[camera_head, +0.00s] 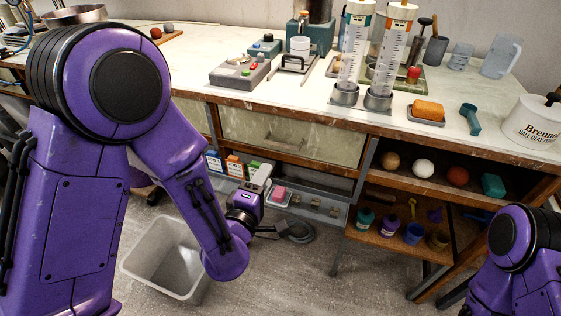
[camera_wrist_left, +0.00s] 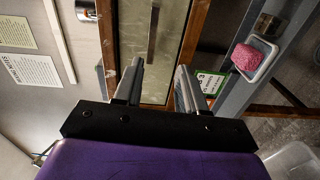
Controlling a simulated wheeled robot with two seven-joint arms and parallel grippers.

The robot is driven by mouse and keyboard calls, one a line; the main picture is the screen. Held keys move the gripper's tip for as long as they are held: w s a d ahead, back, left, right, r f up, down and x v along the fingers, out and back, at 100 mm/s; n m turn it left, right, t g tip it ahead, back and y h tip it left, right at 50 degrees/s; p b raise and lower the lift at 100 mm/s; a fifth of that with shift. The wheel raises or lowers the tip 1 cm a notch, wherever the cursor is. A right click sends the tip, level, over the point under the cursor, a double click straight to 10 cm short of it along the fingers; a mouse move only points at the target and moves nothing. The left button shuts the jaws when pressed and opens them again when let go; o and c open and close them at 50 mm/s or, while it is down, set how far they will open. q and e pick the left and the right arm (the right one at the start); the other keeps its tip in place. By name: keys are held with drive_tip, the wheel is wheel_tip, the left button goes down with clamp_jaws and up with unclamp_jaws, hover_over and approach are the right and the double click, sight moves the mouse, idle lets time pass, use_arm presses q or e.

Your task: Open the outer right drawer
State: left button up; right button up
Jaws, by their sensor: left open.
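The drawer (camera_head: 300,135) at the right under the worktop has a pale green, worn front in a wooden frame and looks shut. In the left wrist view its front (camera_wrist_left: 168,50) fills the middle, with a long dark bar handle (camera_wrist_left: 152,35) on it. My left gripper (camera_wrist_left: 158,82) is open, its two grey fingers spread in front of the drawer front with nothing between them. The handle lies beyond the fingertips, apart from them. In the head view the left gripper is partly hidden by my forearm, below the drawer. My right gripper is out of frame; only its purple arm shows.
A shelf under the drawer holds several boxes and a pink sponge (camera_head: 279,193) in a tray. A grey bin (camera_head: 165,262) stands on the floor. Open shelves at the right hold balls and small pots. Graduated cylinders (camera_head: 392,50) stand on the worktop (camera_head: 300,98).

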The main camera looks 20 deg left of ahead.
sight(281, 145)
use_arm(q)
drive_tip(key=w, duration=0.7)
drive_tip(key=w+r, duration=0.1)
drive_tip(key=w, duration=0.2)
drive_tip(key=shift+w+d+b, duration=0.25)
drive_tip(key=shift+w+b, duration=0.1)
drive_tip(key=shift+w, duration=0.05)
drive_tip(key=shift+c, duration=0.3)
clamp_jaws()
